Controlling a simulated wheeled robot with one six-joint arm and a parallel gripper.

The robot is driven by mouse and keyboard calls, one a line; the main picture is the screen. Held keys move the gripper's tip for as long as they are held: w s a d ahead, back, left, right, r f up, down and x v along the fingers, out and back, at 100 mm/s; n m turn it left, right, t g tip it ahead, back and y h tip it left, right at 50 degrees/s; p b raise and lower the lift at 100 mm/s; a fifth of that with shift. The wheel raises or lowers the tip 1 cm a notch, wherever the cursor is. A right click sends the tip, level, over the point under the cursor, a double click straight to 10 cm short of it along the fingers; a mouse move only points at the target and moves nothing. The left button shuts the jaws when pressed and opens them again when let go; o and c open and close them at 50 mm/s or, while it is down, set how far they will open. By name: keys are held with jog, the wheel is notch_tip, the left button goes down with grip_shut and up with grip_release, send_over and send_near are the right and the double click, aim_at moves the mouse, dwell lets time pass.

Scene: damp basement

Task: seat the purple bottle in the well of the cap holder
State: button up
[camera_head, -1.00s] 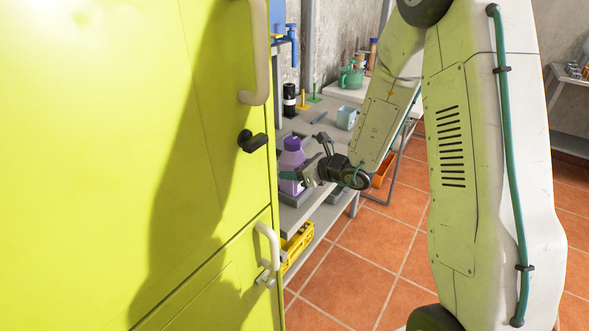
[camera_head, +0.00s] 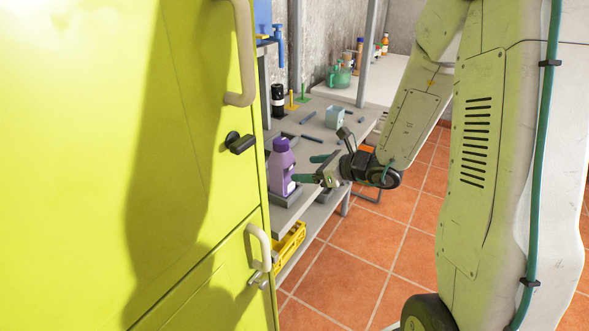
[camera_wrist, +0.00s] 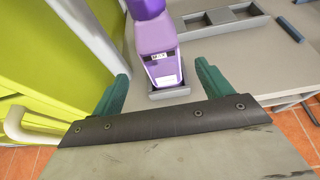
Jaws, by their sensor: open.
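The purple bottle (camera_head: 281,166) stands upright at the near end of the grey bench, with a pale label low on its side. It also shows in the wrist view (camera_wrist: 157,42). Its base is in the well of a grey cap holder (camera_head: 286,199), whose front rim (camera_wrist: 169,95) shows in the wrist view. The bottom of the well is hidden, so I cannot tell how deep the bottle sits. My gripper (camera_head: 311,168) is open and empty, just right of the bottle. In the wrist view its green fingers (camera_wrist: 160,78) point toward the bottle, apart from it.
A yellow-green cabinet (camera_head: 150,170) stands close on the left. Behind the bottle are another grey holder (camera_wrist: 190,23), a black bottle (camera_head: 278,101) and a light blue cup (camera_head: 334,117). A yellow crate (camera_head: 290,243) is below. Tiled floor to the right is free.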

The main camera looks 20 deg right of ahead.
jog(key=s+a+r+n+g+y, duration=0.1)
jog(key=s+a+r+n+g, duration=0.4)
jog(key=s+n, duration=0.4)
jog(key=s+a+r+n+g+y, duration=0.1)
jog(key=s+a+r+n+g, duration=0.3)
jog(key=s+a+r+n, duration=0.3)
jog(key=s+d+r+n+h, duration=0.4)
jog(key=s+d+n+h, duration=0.5)
jog(key=s+n, duration=0.3)
jog(key=s+d, duration=0.1)
jog(key=s, duration=0.2)
jog(key=shift+n+h, duration=0.4)
